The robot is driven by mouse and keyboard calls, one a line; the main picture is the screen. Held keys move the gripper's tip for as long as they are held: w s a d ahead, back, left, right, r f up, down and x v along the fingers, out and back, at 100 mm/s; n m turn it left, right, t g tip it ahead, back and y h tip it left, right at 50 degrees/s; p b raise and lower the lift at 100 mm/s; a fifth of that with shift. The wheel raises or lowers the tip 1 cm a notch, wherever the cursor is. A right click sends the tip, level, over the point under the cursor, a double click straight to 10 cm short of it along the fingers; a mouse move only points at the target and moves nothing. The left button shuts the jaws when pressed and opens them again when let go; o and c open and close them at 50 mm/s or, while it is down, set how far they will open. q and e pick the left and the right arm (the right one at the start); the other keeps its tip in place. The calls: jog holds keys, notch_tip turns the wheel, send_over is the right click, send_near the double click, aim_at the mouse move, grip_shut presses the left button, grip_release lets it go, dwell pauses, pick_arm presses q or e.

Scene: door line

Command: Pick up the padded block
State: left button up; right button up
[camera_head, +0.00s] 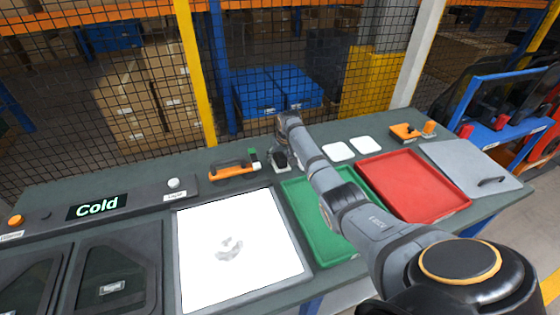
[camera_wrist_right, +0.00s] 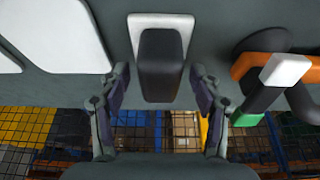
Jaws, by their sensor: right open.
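The padded block, which I take to be the dark rounded block (camera_wrist_right: 160,62), stands on a small white plate (camera_wrist_right: 143,22) in the right wrist view. In the head view a dark shape, likely this block (camera_head: 279,160), shows just below my right gripper (camera_head: 282,138), partly hidden by the arm. My right gripper (camera_wrist_right: 160,76) is open in the wrist view, one finger on each side of the block's near end. Gaps show between both fingers and the block, so it is not gripped. My left gripper is not in view.
An orange-and-black tool (camera_head: 232,171) lies left of the block. A green tray (camera_head: 300,215) and red tray (camera_head: 415,160) lie right of a white lit panel (camera_head: 236,250). White squares (camera_head: 338,151) lie behind. A mesh fence (camera_head: 150,90) stands beyond the bench.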

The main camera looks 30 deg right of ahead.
aim_at(280, 153)
jog(key=shift+r, duration=0.1)
jog(key=c, duration=1.3)
jog(key=shift+r, duration=0.25)
notch_tip(280, 153, up, 3)
jog(key=shift+f+b, duration=0.15)
jog(key=shift+b, duration=0.4)
jog(key=s+a+r, duration=0.2)
jog(key=s+r, duration=0.1)
jog(key=s, duration=0.1)
jog(key=s+a+r+b, duration=0.1)
jog(key=s+a+r, duration=0.2)
jog(key=s, duration=0.1)
jog(key=s+a+r, duration=0.2)
jog(key=s+r, duration=0.1)
jog(key=s, duration=0.1)
jog(key=shift+a+r, duration=0.25)
jog(key=shift+r, duration=0.15)
